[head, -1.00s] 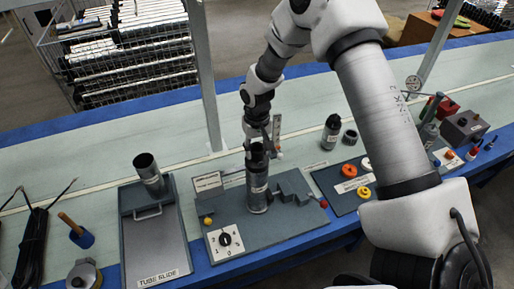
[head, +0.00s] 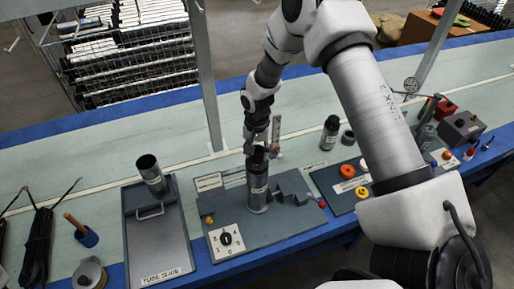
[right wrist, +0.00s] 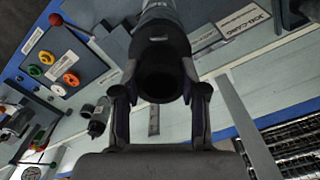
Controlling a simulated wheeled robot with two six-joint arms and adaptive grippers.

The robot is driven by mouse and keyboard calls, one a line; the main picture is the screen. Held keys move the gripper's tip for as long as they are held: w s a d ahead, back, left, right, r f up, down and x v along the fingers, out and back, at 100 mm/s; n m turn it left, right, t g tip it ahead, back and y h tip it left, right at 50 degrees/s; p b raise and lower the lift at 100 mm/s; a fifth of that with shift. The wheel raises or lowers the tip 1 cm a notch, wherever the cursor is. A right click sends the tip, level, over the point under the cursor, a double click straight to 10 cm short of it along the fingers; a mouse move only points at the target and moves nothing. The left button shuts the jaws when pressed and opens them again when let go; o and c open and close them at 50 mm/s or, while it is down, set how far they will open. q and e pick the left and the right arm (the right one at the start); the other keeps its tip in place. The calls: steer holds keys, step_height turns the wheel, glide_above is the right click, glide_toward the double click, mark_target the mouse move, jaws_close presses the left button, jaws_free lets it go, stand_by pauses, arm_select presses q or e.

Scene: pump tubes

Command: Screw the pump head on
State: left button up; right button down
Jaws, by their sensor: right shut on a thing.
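A grey tube (head: 258,190) stands upright in the fixture on the grey plate in the head view. My right gripper (head: 257,152) is over the tube's top end. It is shut on a dark round part, which I take to be the pump head. In the right wrist view this pump head (right wrist: 162,78) sits between the two fingers, its dark hollow end facing the camera. My right gripper (right wrist: 161,95) has a finger on each side of it. The seam between pump head and tube is hidden by the fingers. My left gripper is not in view.
The fixture plate (head: 240,220) carries a numbered dial (head: 225,239) and grey stepped blocks (head: 292,187). A tube slide tray (head: 160,245) with another tube (head: 150,172) is left. The rear belt is mostly clear.

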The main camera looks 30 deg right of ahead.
steer(key=shift+m, duration=0.3)
steer(key=m+p, duration=0.2)
steer(key=shift+r+m, duration=0.2)
steer(key=shift+m, duration=0.1)
steer(key=shift+f+m, duration=0.1)
steer(key=shift+m, duration=0.3)
steer(key=shift+f, duration=0.15)
steer(key=shift+r+m+p, duration=0.3)
steer(key=shift+m+p, duration=0.55)
steer(key=shift+m, duration=0.05)
steer(key=shift+m+p, duration=0.35)
steer(key=shift+m, duration=0.15)
steer(key=shift+f+m, duration=0.15)
steer(key=shift+m, duration=0.15)
steer(key=shift+f, duration=0.15)
